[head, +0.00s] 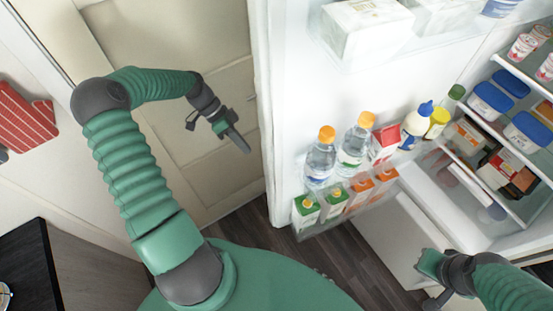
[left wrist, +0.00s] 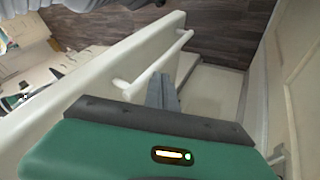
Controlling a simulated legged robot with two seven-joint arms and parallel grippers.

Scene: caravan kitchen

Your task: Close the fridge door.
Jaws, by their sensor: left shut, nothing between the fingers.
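The white fridge door (head: 285,110) stands wide open in the head view, its loaded inner side facing me. My left gripper (head: 240,142) is shut and empty, left of the door's edge, on its outer side. In the left wrist view, the door (left wrist: 105,72) runs diagonally with a white bar handle (left wrist: 153,68) on its outer face. The shut fingers (left wrist: 162,92) appear close to the handle; I cannot tell if they touch. My right gripper (head: 430,265) is low in front of the fridge interior (head: 430,190); its finger opening is unclear.
Door shelves hold bottles (head: 320,157), cartons (head: 306,211) and a white box (head: 365,30). Blue-lidded containers (head: 490,102) sit inside the fridge. A beige panelled door (head: 170,50) stands behind my left arm. A dark counter (head: 30,270) is at lower left. Wooden floor (head: 375,255) shows below.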

